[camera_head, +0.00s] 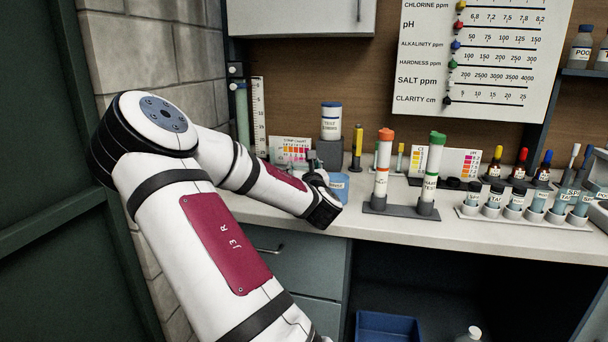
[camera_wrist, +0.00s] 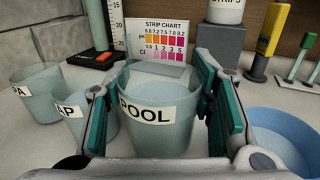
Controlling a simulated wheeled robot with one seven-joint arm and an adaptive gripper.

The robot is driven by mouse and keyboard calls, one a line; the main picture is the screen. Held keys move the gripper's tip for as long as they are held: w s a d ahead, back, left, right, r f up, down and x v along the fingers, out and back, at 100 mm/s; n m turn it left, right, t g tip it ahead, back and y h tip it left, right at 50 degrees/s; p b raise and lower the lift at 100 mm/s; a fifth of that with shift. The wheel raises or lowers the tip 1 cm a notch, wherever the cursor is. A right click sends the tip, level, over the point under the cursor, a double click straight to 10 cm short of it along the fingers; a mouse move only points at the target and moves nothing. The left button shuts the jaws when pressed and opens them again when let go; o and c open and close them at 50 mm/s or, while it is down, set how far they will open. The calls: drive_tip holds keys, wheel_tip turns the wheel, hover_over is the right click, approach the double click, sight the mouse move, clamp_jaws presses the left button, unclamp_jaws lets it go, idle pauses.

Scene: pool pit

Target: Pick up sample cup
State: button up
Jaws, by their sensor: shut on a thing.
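The sample cup (camera_wrist: 165,138), a clear tapered cup labelled POOL, stands upright between the two fingers of my gripper (camera_wrist: 162,85) in the wrist view. The green finger pads press on its left and right sides, and my gripper is shut on it. A clear bar lies across the view at its rim. In the head view my gripper (camera_head: 316,180) is over the left part of the counter, and my arm hides most of what it holds. Whether the cup's base touches the counter cannot be told.
Two more clear cups (camera_wrist: 38,95) (camera_wrist: 75,112) stand close on the left. A blue bowl (camera_wrist: 285,135) is close on the right. A strip chart (camera_wrist: 160,42) and a white tub (camera_head: 331,120) stand behind. A rack with two tubes (camera_head: 400,208) is farther right.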

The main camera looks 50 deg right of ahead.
drive_tip(key=s+a+r+p, duration=0.2)
drive_tip(key=s+a+p, duration=0.6)
drive_tip(key=s+p, duration=0.5)
drive_tip(key=shift+s+a+p, duration=0.25)
drive_tip(key=shift+a+p, duration=0.05)
drive_tip(key=shift+p, duration=0.3)
